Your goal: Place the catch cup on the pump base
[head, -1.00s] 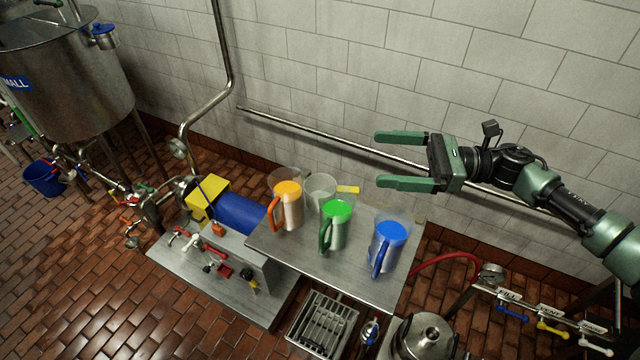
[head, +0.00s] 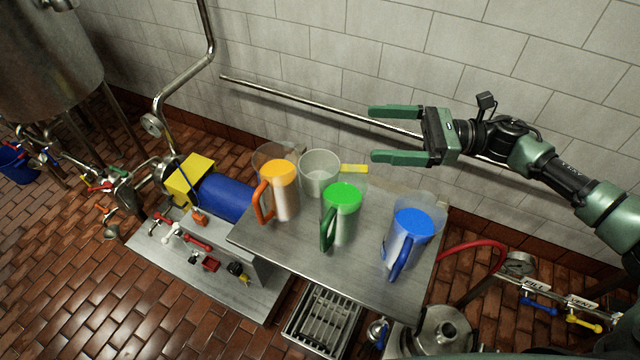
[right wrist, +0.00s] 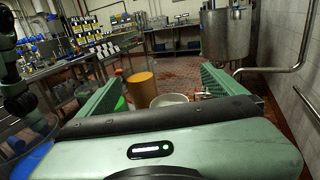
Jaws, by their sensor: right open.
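A clear, whitish cup (head: 319,173) with a yellow handle, which I take for the catch cup, stands upright at the back of a steel shelf (head: 285,250). Its pale rim also shows between my fingers in the right wrist view (right wrist: 168,99). The pump base (head: 160,250) is a steel plate left of the shelf, with a blue motor (head: 226,197) and a yellow block (head: 190,181) behind it. My right gripper (head: 370,134) is open and empty, above and right of the cup, near the wall. My left gripper is not in view.
Jugs with orange (head: 280,174), green (head: 343,199) and blue (head: 413,224) contents crowd the shelf around the cup. A thin pipe (head: 300,107) runs along the tiled wall behind. Red and black valve handles (head: 198,243) stand on the pump base. A red hose (head: 470,246) curves at the right.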

